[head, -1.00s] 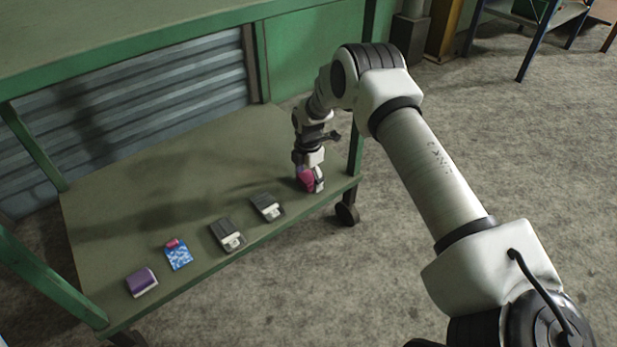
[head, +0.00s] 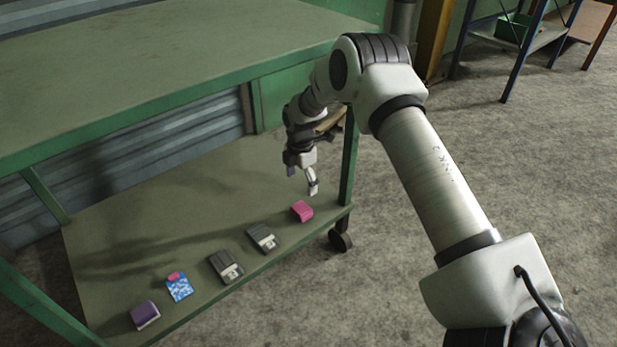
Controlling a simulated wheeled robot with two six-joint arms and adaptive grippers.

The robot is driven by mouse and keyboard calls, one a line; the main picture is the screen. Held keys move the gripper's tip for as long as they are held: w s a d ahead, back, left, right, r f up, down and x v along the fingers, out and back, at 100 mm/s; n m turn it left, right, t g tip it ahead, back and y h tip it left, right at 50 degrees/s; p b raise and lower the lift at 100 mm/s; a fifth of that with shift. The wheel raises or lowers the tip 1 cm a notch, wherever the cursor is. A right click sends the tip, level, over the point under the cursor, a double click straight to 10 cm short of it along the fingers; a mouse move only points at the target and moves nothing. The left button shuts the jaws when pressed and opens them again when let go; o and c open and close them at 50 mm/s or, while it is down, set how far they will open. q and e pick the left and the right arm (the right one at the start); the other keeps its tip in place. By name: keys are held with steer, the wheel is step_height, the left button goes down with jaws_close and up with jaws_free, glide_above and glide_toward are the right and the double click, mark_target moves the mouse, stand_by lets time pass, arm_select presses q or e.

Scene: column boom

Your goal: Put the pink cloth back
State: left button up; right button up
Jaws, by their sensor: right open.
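The pink cloth (head: 301,211), a small folded block, lies on the lower green shelf (head: 150,220) near its right front corner. It is at the right end of a row of small items. My right gripper (head: 302,182) is open and empty, just above and behind the pink cloth, apart from it. My left gripper is not in view.
Along the shelf's front edge, from left, lie a purple-and-white block (head: 145,314), a blue patterned packet (head: 179,287) with a pink item on it, and two grey-black items (head: 225,266) (head: 263,238). The green upper shelf (head: 150,75) overhangs. A green post (head: 347,165) stands right of my gripper.

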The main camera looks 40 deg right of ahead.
steer(key=s+a+f+m, duration=0.1)
steer(key=s+f, duration=0.1)
steer(key=s+a+f+m, duration=0.1)
steer(key=s+a+f, duration=0.1)
steer(key=f, duration=0.1)
steer(key=s+a+f+m, duration=0.1)
steer(key=s+f, duration=0.1)
steer(key=shift+a+f, duration=0.2)
steer(key=shift+a, duration=0.2)
steer(key=s+a+f+m, duration=0.4)
steer(key=s+f, duration=0.1)
steer(key=s, duration=0.3)
steer(key=s+a+m, duration=0.2)
steer(key=s+m, duration=0.4)
steer(key=s, duration=0.5)
steer(key=s+a+m, duration=0.3)
steer(key=s+m, duration=0.3)
steer(key=s, duration=0.6)
steer(key=shift+s+f, duration=0.15)
steer(key=shift+f, duration=0.25)
